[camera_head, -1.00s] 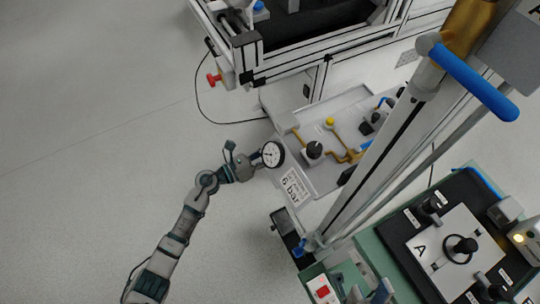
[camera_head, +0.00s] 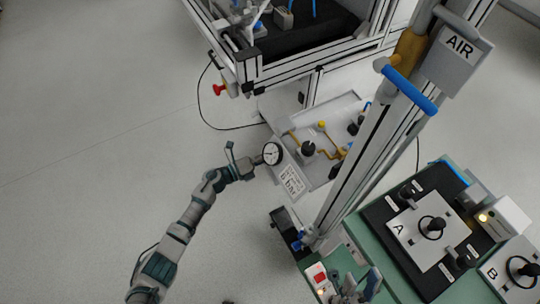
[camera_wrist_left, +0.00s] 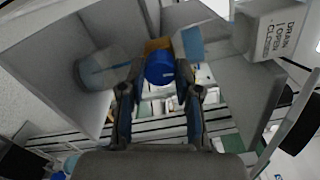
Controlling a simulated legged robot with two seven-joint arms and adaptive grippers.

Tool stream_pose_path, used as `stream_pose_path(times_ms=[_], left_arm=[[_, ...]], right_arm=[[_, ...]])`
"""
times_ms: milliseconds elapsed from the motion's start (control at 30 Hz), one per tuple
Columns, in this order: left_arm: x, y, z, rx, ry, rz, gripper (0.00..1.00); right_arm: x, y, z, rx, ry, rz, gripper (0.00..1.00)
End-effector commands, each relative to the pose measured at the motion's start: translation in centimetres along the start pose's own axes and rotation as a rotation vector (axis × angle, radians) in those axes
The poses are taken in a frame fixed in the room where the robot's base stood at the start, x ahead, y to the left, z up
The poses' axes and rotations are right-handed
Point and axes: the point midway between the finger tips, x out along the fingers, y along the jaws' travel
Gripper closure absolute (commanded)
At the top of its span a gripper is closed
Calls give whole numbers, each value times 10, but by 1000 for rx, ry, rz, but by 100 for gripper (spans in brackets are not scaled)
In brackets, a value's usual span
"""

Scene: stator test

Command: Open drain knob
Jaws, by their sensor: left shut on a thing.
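The blue drain knob (camera_wrist_left: 160,68) sits at the centre of the left wrist view, with a brass part behind it. My left gripper (camera_wrist_left: 161,76) is shut on it, one finger on each side. A grey block with the "DRAIN OPEN CLOSE" label (camera_wrist_left: 281,33) is at the upper right there. In the head view my left gripper (camera_head: 249,168) is just left of the round pressure gauge (camera_head: 272,153); the knob is hidden there. My right gripper (camera_head: 358,286) shows in part at the bottom edge, over the green bench; its jaw opening is unclear.
A grey panel (camera_head: 335,122) with brass piping lies right of the gauge. A column with a blue handle (camera_head: 409,90) and an AIR sign (camera_head: 458,48) stands to its right. The green bench (camera_head: 355,228) carries plates A and B. Open floor lies at left.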

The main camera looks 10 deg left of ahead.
Motion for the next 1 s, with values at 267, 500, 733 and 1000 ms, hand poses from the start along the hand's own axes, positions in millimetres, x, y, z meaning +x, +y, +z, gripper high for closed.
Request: stream_pose_path(times_ms=[267, 500, 733, 1000], left_arm=[[-4, 6, 2, -116, -7, 12, 100], [-4, 7, 2, -147, -7, 13, 100], [-4, 8, 2, -151, -8, 14, 100], [-3, 7, 1, -149, -6, 12, 42]], right_arm=[[0, -1, -5, 1, -6, 4, 62], [-4, -2, -5, 3, -18, 1, 62], [-4, -2, -5, 3, -19, -3, 62], [-3, -2, -5, 3, -14, -3, 62]])
